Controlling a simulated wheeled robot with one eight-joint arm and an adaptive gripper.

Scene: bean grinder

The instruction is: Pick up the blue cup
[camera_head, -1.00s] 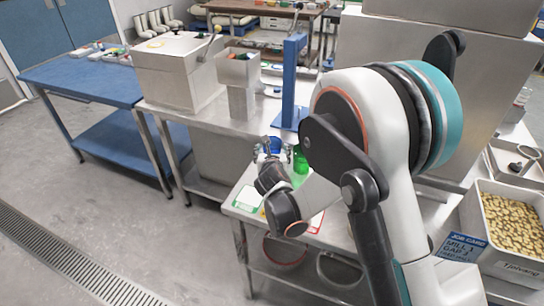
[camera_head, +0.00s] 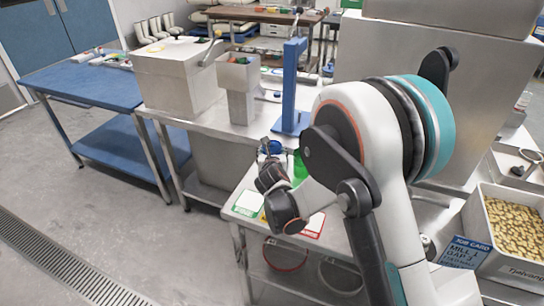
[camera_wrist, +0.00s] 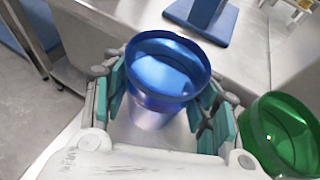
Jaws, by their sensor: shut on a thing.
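The blue cup (camera_wrist: 168,72) stands upright between the two fingers of my gripper (camera_wrist: 163,103) in the wrist view. The teal pads press on its left and right sides, so the gripper is shut on it. In the head view the blue cup (camera_head: 276,147) shows small above the dark wrist, with my gripper (camera_head: 268,152) around it. Its base is hidden, and I cannot tell whether it is clear of the metal table. A green cup (camera_wrist: 283,135) sits just right of the right finger and partly shows in the head view (camera_head: 299,168).
A blue stand (camera_head: 293,85) rises behind the cups. A metal hopper (camera_head: 239,85) and a large metal box (camera_head: 178,75) stand farther back left. Coloured cards (camera_head: 247,204) lie near the metal table's (camera_head: 240,183) front edge. A bean tray (camera_head: 515,225) is at right.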

